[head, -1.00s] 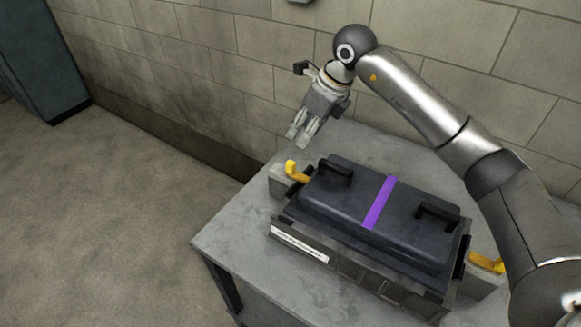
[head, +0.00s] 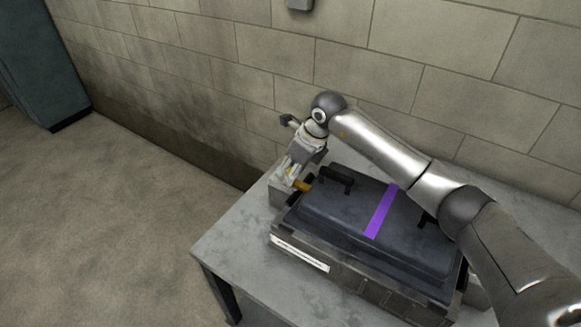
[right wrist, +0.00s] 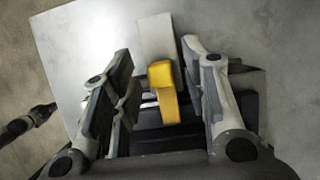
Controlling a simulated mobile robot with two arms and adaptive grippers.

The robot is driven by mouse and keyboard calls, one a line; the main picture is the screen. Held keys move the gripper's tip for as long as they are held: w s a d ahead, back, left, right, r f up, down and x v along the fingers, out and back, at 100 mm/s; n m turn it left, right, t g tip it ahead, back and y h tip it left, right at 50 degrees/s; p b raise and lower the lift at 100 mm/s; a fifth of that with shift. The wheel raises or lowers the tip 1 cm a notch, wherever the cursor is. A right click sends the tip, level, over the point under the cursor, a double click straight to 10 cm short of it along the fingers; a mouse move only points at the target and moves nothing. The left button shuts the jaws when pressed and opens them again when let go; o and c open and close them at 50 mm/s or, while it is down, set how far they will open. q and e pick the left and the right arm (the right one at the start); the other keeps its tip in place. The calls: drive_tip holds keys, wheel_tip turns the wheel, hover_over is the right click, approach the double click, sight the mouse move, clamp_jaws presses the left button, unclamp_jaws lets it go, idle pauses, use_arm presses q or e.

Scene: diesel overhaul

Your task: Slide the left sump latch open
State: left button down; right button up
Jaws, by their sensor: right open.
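The sump (head: 378,215) is a dark box with a black lid and a purple stripe, on a grey table. The left latch is a yellow handle (head: 303,186) at the sump's left end, partly hidden by my right gripper (head: 286,176) in the head view. In the right wrist view the yellow latch (right wrist: 163,92) stands between the two spread fingers of my right gripper (right wrist: 160,85), with gaps on both sides. The right gripper is open, low over the latch.
The table (head: 235,235) has bare room left of and in front of the sump. Black handles stand on the lid, one of them (head: 335,180) close to my right gripper. A block wall (head: 400,95) runs behind the table. A teal cabinet (head: 35,65) stands far left.

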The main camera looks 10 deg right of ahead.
drive_tip(key=shift+w+a+f, duration=0.1)
drive_tip(key=shift+w+f, duration=0.05)
drive_tip(key=shift+f, duration=0.45)
clamp_jaws()
